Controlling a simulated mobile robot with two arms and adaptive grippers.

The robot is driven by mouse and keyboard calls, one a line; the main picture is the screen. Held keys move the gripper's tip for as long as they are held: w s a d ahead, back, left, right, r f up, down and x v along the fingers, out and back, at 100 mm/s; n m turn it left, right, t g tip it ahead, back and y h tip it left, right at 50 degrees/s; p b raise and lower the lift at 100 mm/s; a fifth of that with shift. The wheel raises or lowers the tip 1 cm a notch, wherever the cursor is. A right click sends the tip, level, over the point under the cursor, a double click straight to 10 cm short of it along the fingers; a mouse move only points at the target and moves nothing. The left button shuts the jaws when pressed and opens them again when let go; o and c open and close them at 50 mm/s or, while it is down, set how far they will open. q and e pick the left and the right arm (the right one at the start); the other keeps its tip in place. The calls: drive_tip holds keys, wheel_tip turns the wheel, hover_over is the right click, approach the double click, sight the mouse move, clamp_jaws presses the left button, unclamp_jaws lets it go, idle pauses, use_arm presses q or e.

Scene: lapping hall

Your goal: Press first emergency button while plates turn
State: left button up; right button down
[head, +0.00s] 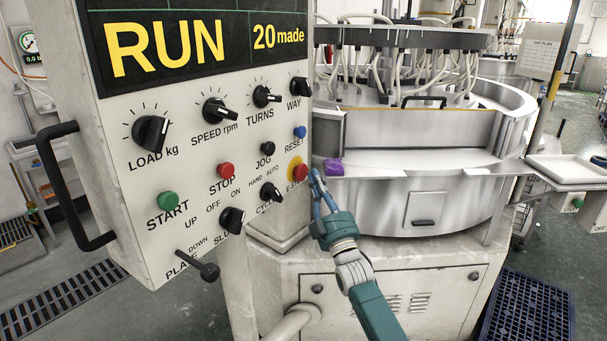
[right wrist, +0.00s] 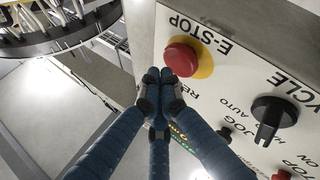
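The red emergency button (head: 300,172), on its yellow ring, sits at the right edge of the control panel (head: 140,235), above the E-STOP label. The panel's display (head: 190,42) reads RUN and 20 made. The lapping machine (head: 420,180) with its round upper plate (head: 410,38) stands behind the panel; these stills do not show whether it turns. My right gripper (head: 315,176) is shut and empty, its fingertips just right of the button. In the right wrist view the joined fingertips lie beside the red button (right wrist: 181,60); I cannot tell whether they touch it. My left gripper is out of view.
A blue RESET button (head: 299,132) and black knobs lie close to the red button. A red STOP (head: 226,170) and a green START button (head: 169,201) are further left. A purple object (head: 334,167) lies on the machine's rim. A black handle (head: 72,185) sticks out at the panel's left.

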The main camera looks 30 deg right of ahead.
drive_tip(key=shift+w+a, duration=0.1)
drive_tip(key=shift+w, duration=0.05)
idle(0.5)
drive_tip(key=shift+w+a, duration=0.1)
drive_tip(key=shift+w, duration=0.15)
drive_tip(key=shift+w+a+r+b, duration=0.1)
drive_tip(key=shift+w+a+b, duration=0.2)
drive_tip(key=shift+w+b, duration=0.25)
idle(1.0)
drive_tip(key=shift+s, duration=0.1)
drive_tip(key=shift+s+d+p, duration=0.35)
drive_tip(key=shift+s+p, duration=0.1)
drive_tip(key=shift+s, duration=0.3)
drive_tip(key=s, duration=0.1)
drive_tip(key=s+d+p, duration=0.1)
drive_tip(key=s, duration=0.1)
drive_tip(key=s+d+p, duration=0.1)
drive_tip(key=shift+s+d, duration=0.25)
